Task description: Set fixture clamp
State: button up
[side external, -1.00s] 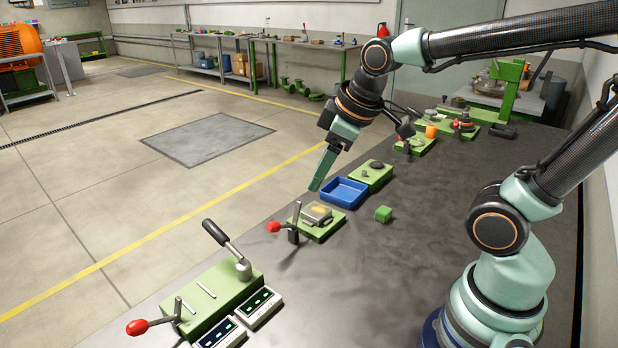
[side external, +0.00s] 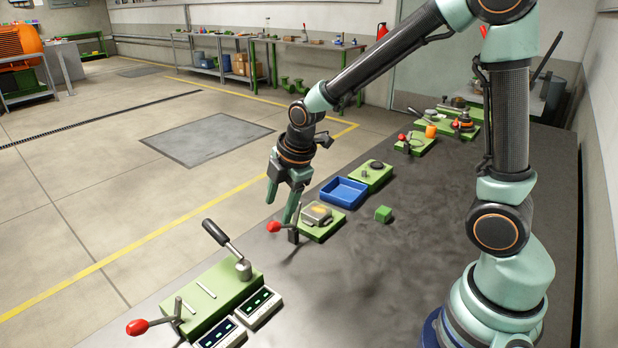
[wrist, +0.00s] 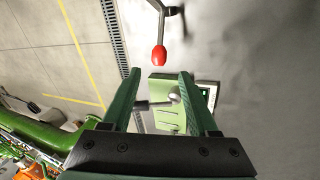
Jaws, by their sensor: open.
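The fixture clamp has a green base (side external: 326,231) with a grey block and a yellowish part (side external: 318,211) on it. Its lever ends in a red knob (side external: 274,227) at the left side. A red knob on a dark lever also shows in the wrist view (wrist: 159,55), just above the gap between the fingertips. My gripper (side external: 281,209) is open and empty, with its fingers pointing down close above the red knob. In the wrist view my gripper (wrist: 158,74) shows both fingers apart. One finger partly overlaps the clamp lever in the side view; contact cannot be told.
A green fixture (side external: 222,300) with a black-handled lever and another red knob stands nearer, beside two small display units (side external: 262,305). A blue tray (side external: 344,191) lies behind the clamp. The table's right middle is clear.

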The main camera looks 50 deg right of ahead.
aim_at(275, 223)
jog(key=x, duration=0.6)
jog(key=shift+d+f, duration=0.2)
jog(key=shift+d, duration=0.1)
grip_shut()
dwell(1.2)
